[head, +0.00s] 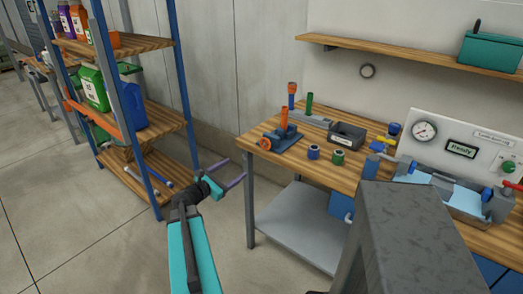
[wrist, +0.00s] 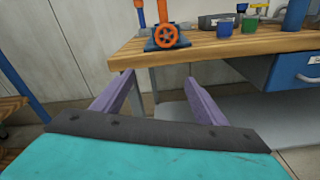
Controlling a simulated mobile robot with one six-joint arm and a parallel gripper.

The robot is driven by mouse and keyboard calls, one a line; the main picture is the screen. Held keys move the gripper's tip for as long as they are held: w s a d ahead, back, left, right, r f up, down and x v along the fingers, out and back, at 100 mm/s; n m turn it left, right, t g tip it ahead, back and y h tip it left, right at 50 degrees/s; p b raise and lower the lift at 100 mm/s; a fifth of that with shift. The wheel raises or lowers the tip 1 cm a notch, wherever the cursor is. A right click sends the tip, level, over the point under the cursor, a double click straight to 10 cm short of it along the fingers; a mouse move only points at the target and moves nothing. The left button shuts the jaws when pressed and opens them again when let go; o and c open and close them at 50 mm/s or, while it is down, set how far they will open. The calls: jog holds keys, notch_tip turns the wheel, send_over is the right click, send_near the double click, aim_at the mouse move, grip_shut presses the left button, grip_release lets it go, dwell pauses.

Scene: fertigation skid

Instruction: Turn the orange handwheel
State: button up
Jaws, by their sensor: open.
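The orange handwheel (head: 265,144) is at the near left corner of the wooden workbench, on the side of a small device with a dark blue base (head: 287,140) and an orange upright part. In the wrist view the orange handwheel (wrist: 166,35) faces me, above the bench's front edge, with its spokes visible. My gripper (head: 231,170) is in front of and below the bench top, to the left of the bench leg. Its two purple fingers (wrist: 157,82) are wide apart with nothing between them. It is clear of the handwheel.
The workbench (head: 262,158) also holds a blue cup (head: 314,152), a green cup (head: 338,157), a grey bin (head: 346,137) and a gauge panel (head: 455,140). A blue shelving rack (head: 150,125) with jugs stands left. Open floor lies between rack and bench.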

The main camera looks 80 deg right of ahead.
aim_at(264, 145)
jog(key=shift+n+g+h, duration=0.4)
jog(key=s+d+r, duration=0.2)
jog(key=s+r, duration=0.1)
jog(key=shift+r, duration=0.2)
jog(key=shift+p+x, duration=1.45)
jog(key=shift+x, duration=5.4)
jog(key=shift+f, duration=0.1)
jog(key=c, duration=0.9)
jog(key=shift+a, duration=0.45)
jog(key=shift+c, duration=0.7)
jog(key=shift+d, duration=0.35)
